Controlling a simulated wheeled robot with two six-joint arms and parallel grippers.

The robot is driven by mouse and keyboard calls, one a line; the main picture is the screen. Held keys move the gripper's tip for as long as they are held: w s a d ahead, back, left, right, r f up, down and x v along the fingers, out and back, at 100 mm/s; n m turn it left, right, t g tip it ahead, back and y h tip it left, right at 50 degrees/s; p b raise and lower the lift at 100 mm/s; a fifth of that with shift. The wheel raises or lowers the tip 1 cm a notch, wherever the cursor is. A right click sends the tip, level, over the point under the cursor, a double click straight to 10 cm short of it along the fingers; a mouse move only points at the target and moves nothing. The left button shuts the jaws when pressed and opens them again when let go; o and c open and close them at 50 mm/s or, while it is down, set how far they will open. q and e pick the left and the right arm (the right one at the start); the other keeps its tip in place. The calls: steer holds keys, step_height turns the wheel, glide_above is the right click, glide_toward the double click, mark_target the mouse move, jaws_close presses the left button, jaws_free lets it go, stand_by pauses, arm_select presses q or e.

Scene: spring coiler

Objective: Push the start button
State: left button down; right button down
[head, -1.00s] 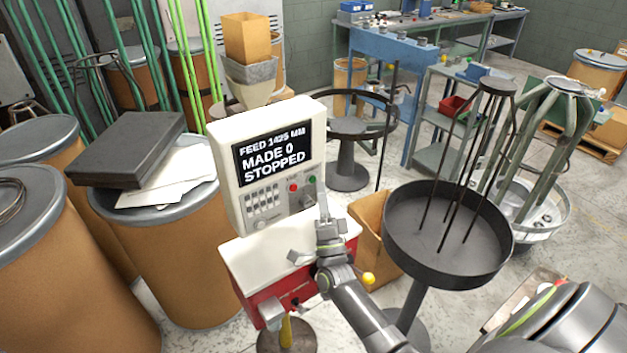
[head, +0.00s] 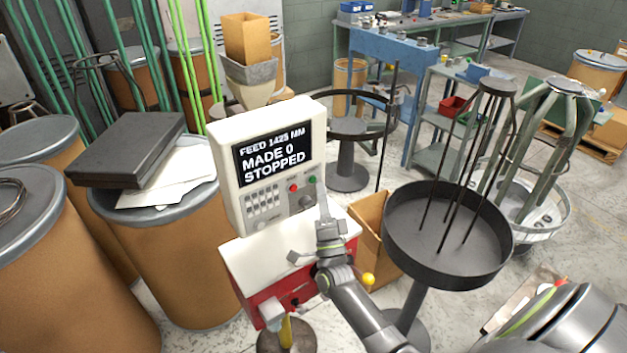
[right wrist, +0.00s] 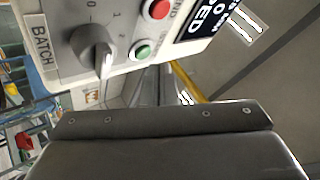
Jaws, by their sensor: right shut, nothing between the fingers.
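The control box (head: 222,150) is cream with a dark screen (head: 270,157) reading "FEED 1425 MM, MADE 0, STOPPED". A green button (head: 312,179) sits at the right of its panel beside a red button (head: 293,188). In the right wrist view the green button (right wrist: 142,50) and red button (right wrist: 157,9) show near a grey selector knob (right wrist: 92,45) marked "BATCH". My right gripper (head: 323,203) is shut and empty, just in front of and below the green button, apparently apart from it. My left gripper is out of view.
The box stands on a red and white machine base (head: 258,255). A round black tray (head: 400,250) with upright rods stands close on the right, a cardboard box (head: 372,225) between. Brown drums (head: 185,260) crowd the left.

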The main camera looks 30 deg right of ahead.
steer(key=shift+w+y, duration=0.1)
steer(key=shift+y, duration=0.2)
stand_by(0.4)
steer(key=shift+w+b, duration=0.3)
steer(key=shift+w, duration=0.05)
steer(key=shift+w+b, duration=0.3)
steer(key=shift+w, duration=0.05)
stand_by(0.5)
steer(key=shift+s, duration=0.8)
steer(key=s+p, duration=0.1)
steer(key=s, duration=0.4)
steer(key=shift+d+p, duration=0.2)
steer(key=shift+p, duration=0.15)
